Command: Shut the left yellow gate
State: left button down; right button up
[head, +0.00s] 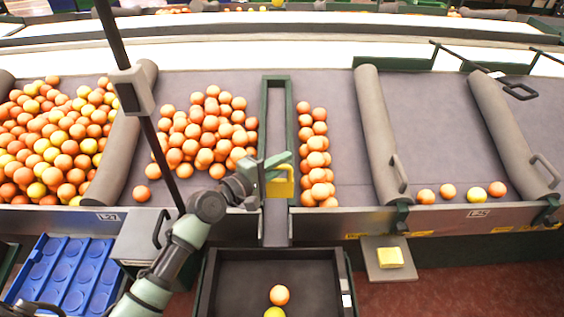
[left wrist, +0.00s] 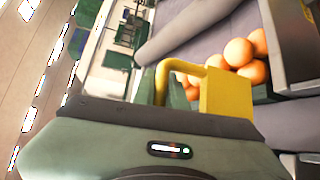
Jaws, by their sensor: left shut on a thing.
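The left yellow gate (head: 281,182) shows in the head view as a small yellow piece at the front end of a narrow green-framed channel (head: 290,120). My left gripper (head: 265,172) is at this piece, coming in from the left, and is shut on it. In the left wrist view the yellow gate (left wrist: 222,94) shows as a block with a bent yellow handle, right in front of the gripper body (left wrist: 150,140). My right gripper is not in view.
Oranges (head: 210,130) lie in a heap left of the channel, with a column of oranges (head: 314,150) to its right. A dark tray (head: 230,270) below holds two fruits. A blue tray (head: 65,270) stands at lower left. A yellow block (head: 390,257) sits on a plate at right.

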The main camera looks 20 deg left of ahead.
aim_at(276, 188)
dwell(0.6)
pick_arm(q)
notch_tip(276, 188, down, 8)
jog(key=b, duration=0.6)
jog(key=shift+f+b, duration=0.1)
jog(key=shift+b, duration=0.2)
jog(key=shift+s, duration=0.15)
jog(key=shift+f, duration=0.1)
jog(key=c, duration=1.5)
grip_release()
jog(key=shift+o, duration=0.2)
jog(key=shift+a, duration=0.1)
